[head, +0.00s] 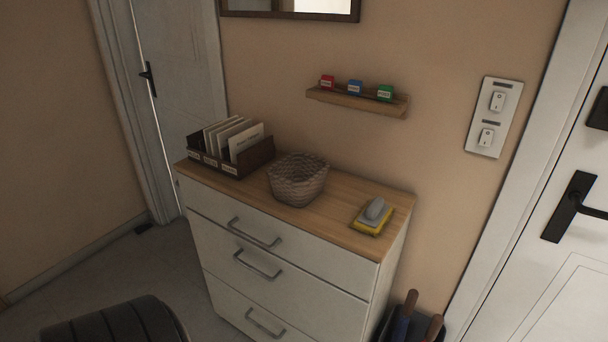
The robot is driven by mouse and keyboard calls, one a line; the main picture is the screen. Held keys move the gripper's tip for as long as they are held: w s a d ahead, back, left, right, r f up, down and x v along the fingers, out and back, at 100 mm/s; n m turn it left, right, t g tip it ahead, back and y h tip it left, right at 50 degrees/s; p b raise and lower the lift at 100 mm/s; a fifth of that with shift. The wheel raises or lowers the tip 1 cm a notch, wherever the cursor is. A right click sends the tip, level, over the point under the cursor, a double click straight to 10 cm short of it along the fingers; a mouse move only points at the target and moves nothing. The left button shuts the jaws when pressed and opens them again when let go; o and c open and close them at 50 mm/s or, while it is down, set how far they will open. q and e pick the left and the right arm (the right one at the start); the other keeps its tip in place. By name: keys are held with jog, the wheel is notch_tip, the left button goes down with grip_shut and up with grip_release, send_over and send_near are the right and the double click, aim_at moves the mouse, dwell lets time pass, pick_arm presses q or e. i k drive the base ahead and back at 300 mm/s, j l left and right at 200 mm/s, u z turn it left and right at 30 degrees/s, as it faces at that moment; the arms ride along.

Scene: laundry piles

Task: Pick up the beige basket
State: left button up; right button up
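A beige woven basket (297,183) stands upright on the wooden top of a white chest of drawers (345,232). It sits near the middle of the top, between a dark letter holder and a small yellow and grey item. Its inside looks empty, though its bottom is hard to see. Neither of my grippers shows in the head view, and nothing touches the basket from my side.
The dark letter holder (258,155) with envelopes is left of the basket; the yellow and grey item (371,216) is right. A wall shelf (350,100) holds small coloured blocks. An umbrella stand (395,325) is by the dresser's right side. White doors flank the dresser.

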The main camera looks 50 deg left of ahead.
aim_at(298, 179)
jog(key=u, duration=0.4)
jog(key=i+u, duration=0.15)
jog(key=u, duration=0.7)
jog(key=i+l+u, duration=0.1)
jog(key=u, duration=0.3)
